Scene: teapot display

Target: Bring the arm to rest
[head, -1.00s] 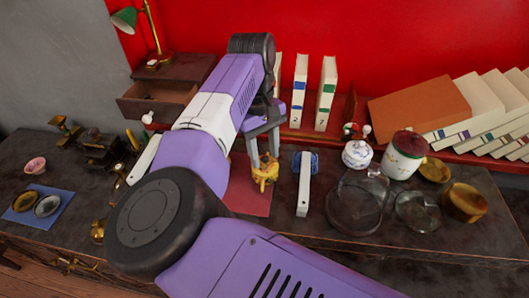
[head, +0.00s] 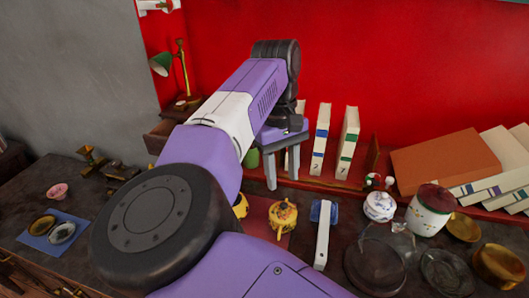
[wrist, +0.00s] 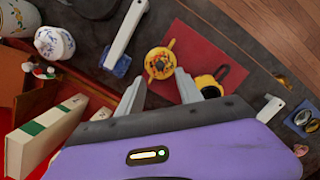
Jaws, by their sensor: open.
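My gripper (head: 283,168) is open and empty, raised above the table on my bent purple and white arm. A yellow teapot with a patterned lid (head: 284,217) stands on a red mat (head: 262,206), below and clear of the fingers. In the wrist view the teapot (wrist: 160,63) shows just beyond the open fingertips (wrist: 160,88). A second yellow piece with a black part (wrist: 208,84) is beside it, partly covered by a finger; in the head view my arm hides most of it (head: 240,206).
A white bar-like object on a blue base (head: 322,235) stands right of the teapot. Upright books (head: 320,140) are behind the gripper. Lidded jars (head: 430,210) and glass dishes (head: 375,266) crowd the right. A green lamp (head: 162,64) is at the back left.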

